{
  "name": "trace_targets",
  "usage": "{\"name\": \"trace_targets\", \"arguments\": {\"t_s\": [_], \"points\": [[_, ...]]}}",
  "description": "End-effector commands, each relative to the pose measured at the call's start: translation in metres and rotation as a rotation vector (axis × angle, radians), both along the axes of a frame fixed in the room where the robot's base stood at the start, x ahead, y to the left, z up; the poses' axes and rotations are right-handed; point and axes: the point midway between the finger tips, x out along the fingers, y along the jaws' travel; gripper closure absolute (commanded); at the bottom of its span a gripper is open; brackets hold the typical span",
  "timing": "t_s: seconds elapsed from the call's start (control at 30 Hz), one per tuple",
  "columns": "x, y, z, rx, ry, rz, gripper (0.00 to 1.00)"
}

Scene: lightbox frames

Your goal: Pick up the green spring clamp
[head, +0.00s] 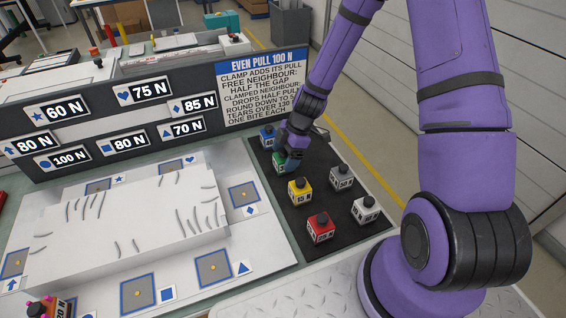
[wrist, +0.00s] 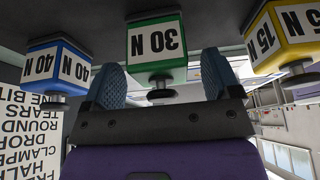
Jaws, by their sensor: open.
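The green spring clamp (head: 278,160) is a block with a dark knob, standing on the black mat (head: 290,218) and partly hidden by my gripper in the head view. In the wrist view, which looks upside down, the green clamp (wrist: 156,43) shows "30 N" on its white face. My gripper (head: 290,162) is open at the green clamp. In the wrist view, the blue-grey fingertips of my gripper (wrist: 160,78) stand on either side of its dark knob. Whether they touch it I cannot tell.
A blue clamp (head: 267,138) stands just behind and a yellow clamp (head: 300,193) in front. A white workpiece (head: 135,215) lies left, before an upright sign board (head: 262,92).

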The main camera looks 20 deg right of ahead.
Motion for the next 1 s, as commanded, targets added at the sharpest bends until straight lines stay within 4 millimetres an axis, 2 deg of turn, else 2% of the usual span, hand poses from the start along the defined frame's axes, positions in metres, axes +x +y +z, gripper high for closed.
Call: {"name": "trace_targets", "arguments": {"t_s": [0.13, 0.43, 0.7, 1.0], "points": [[0.0, 0.005, -0.0123, 0.001, 0.0, 0.0, 0.17], [0.0005, 0.0059, -0.0145, 0.0, -0.002, -0.001, 0.17], [0.0005, 0.0059, -0.0145, 0.0, -0.002, -0.001, 0.79], [0.0007, 0.0059, -0.0127, 0.0, -0.002, 0.0, 0.79]]}}
